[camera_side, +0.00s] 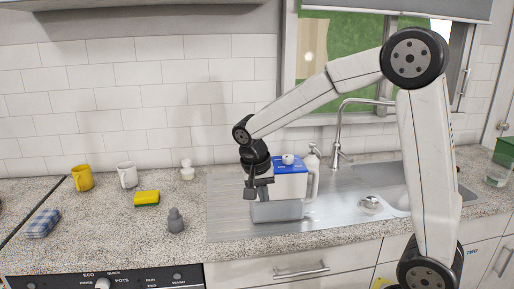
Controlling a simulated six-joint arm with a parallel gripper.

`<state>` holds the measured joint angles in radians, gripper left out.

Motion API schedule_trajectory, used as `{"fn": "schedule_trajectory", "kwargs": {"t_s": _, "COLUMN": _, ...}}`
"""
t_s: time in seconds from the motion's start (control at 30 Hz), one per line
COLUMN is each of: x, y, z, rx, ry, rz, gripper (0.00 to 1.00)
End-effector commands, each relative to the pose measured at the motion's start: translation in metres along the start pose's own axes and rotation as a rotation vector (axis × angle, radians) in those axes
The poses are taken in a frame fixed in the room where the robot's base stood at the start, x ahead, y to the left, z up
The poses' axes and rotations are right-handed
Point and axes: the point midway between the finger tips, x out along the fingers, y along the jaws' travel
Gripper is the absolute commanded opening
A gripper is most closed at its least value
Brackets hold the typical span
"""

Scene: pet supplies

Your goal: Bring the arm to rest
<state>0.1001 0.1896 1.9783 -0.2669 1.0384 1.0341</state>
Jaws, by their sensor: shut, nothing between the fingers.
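My gripper (250,197) is at the end of my white arm, over the left part of the steel sink unit (225,215). It points down and is shut with nothing in it. Behind and right of it is a white and blue box-like container (290,182) with a clear lower part and a white knob on its blue top. The gripper overlaps the container's left edge in this view; I cannot tell whether they touch.
A yellow mug (82,178), a white mug (127,175), a yellow-green sponge (147,198), a small white item (187,171), a grey bottle-shaped item (176,220) and a checked cloth (43,223) stand apart on the counter. A tall faucet (338,135) rises behind the sink.

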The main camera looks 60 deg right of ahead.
Motion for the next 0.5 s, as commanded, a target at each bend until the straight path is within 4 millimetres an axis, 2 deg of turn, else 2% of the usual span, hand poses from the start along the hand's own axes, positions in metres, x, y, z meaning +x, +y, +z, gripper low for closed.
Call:
{"fn": "schedule_trajectory", "kwargs": {"t_s": 0.1, "x": 0.015, "y": -0.002, "z": 0.024, "rx": -0.17, "ry": -0.007, "rz": -0.066, "gripper": 0.0}}
{"fn": "schedule_trajectory", "kwargs": {"t_s": 0.5, "x": 0.059, "y": 0.006, "z": 0.095, "rx": -0.693, "ry": 0.065, "rz": -0.273, "gripper": 0.0}}
